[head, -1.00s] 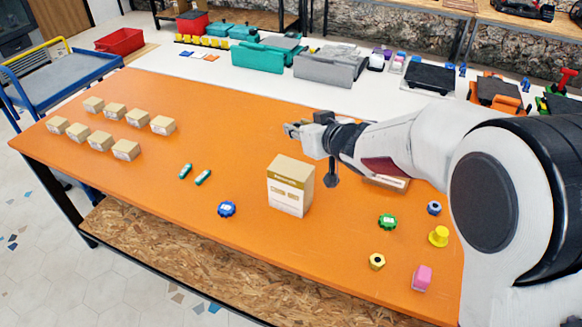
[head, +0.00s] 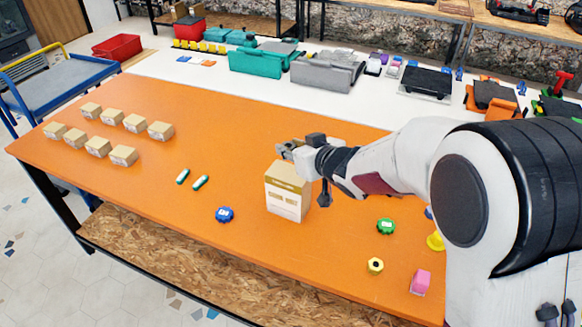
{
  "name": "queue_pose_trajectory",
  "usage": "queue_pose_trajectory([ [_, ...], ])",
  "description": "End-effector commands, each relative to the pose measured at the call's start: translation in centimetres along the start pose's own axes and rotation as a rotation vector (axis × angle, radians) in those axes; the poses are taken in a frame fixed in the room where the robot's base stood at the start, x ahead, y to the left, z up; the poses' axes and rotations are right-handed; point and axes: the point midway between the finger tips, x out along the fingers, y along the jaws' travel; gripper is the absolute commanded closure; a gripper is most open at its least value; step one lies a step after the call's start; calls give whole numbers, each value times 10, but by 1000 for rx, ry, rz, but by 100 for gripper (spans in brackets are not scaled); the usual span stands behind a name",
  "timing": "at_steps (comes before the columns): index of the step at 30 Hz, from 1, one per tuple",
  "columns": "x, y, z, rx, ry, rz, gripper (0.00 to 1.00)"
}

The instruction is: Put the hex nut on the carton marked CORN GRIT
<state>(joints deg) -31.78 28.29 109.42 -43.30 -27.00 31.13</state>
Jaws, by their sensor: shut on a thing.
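My gripper (head: 287,151) is above the table, just over or behind the top of the tall tan-and-white carton (head: 287,192) in the picture. It is shut on a small greyish piece at its tips, apparently the hex nut, though its shape is hard to make out. Several small tan cartons with pale labels stand in two rows at the table's left, among them a front-row carton (head: 124,155) and a back-row carton (head: 160,131). Their print is too small to read, so I cannot tell which says CORN GRIT.
On the orange table (head: 150,205) lie two green-and-white cylinders (head: 200,182), a blue knob (head: 224,214), a green knob (head: 386,226), a yellow hexagonal piece with a dark centre (head: 375,265) and a pink block (head: 420,282). Table between cartons and cylinders is clear.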

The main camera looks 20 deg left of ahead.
Motion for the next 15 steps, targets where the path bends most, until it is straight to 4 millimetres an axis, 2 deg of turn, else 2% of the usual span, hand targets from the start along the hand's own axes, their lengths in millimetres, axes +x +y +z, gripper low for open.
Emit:
queue_pose_trajectory([
  [1,4,0,8,2,-3,-1,89],
  [6,11,0,22,0,-1,0,89],
  [15,12,0,24,0,1,0,89],
])
